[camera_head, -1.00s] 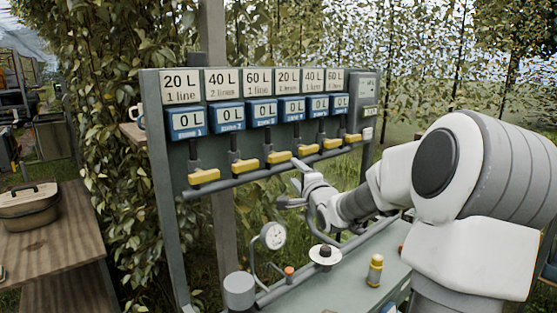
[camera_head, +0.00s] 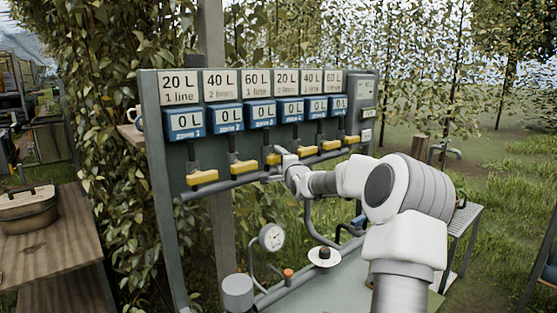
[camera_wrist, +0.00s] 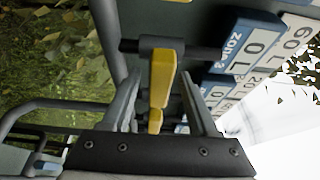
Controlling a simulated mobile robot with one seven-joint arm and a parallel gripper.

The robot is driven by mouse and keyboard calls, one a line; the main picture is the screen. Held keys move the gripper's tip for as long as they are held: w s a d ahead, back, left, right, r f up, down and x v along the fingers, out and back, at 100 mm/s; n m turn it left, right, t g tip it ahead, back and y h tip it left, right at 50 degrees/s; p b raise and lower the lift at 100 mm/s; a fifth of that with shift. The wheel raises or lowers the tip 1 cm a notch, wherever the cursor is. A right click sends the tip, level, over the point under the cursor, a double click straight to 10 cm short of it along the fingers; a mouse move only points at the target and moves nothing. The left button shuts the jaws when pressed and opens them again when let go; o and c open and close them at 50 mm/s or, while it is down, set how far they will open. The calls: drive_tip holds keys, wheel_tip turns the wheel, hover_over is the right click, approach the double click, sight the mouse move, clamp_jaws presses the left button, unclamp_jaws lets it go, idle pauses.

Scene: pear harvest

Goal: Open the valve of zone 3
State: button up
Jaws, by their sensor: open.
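The zone 3 valve's yellow lever (camera_head: 272,159) is third from the left in the row, under a blue 0 L display (camera_head: 261,113) and the 60 L sign (camera_head: 251,84). The lever lies roughly along the grey pipe, like the other levers. My gripper (camera_head: 284,158) is at the lever's right end. In the wrist view my gripper (camera_wrist: 158,85) is open, with one finger on each side of a yellow lever (camera_wrist: 162,78). I cannot tell whether the fingers touch it. The display beside this lever reads 0 L.
Other yellow levers sit close on both sides, including zone 2 (camera_head: 243,167) and zone 4 (camera_head: 304,150). The grey pipe (camera_head: 225,182) runs just below them. A pressure gauge (camera_head: 272,237) and a black-topped knob (camera_head: 324,255) stand lower on the bench. A wooden table (camera_head: 50,245) is at left.

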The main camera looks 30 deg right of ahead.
drive_tip(key=shift+w, duration=0.2)
clamp_jaws()
idle(0.3)
